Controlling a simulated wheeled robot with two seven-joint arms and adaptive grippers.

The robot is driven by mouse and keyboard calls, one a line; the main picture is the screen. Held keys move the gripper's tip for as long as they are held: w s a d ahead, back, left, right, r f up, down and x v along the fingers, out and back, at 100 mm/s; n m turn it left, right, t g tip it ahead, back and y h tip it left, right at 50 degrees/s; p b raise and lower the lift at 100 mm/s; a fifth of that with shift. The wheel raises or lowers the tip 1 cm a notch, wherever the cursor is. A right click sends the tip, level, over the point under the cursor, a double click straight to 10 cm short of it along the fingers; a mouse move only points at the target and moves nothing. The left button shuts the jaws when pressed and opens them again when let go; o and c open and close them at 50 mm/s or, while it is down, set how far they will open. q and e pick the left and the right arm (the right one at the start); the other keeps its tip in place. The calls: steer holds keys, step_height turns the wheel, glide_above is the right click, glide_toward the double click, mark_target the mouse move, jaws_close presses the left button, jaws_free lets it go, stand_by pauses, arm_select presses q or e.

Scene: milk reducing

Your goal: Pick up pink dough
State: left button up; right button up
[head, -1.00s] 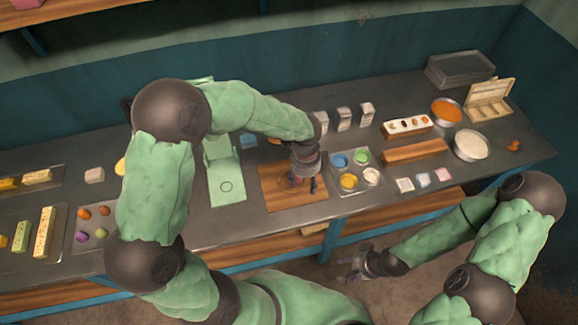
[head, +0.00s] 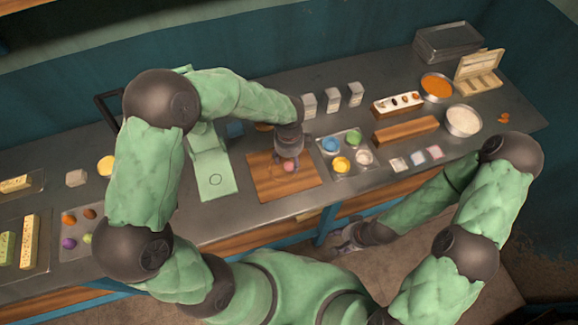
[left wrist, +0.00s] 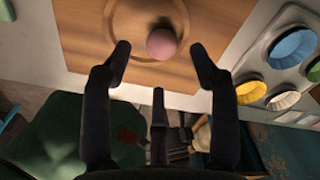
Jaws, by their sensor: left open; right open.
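The pink dough (head: 290,166) is a small ball on the wooden board (head: 262,187). In the left wrist view the dough (left wrist: 162,43) rests inside a round groove on the board (left wrist: 212,27), just beyond and between my fingertips. My left gripper (head: 287,162) points down over the board with its fingers apart and empty; its spread fingers show in the left wrist view (left wrist: 157,65). My right gripper (head: 345,240) hangs low in front of the counter, away from the dough, and is open.
A tray (head: 347,153) with blue, green, yellow and white bowls stands right of the board. A green device (head: 213,178) stands left of it. Further right are a wooden block (head: 405,130) and metal bowls, including one with white contents (head: 463,121).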

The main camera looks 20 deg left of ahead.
mark_target(289, 164)
arm_select(q)
steer(key=f, duration=0.4)
steer(key=shift+w+b, duration=0.2)
steer(key=shift+b, duration=0.2)
steer(key=c, duration=1)
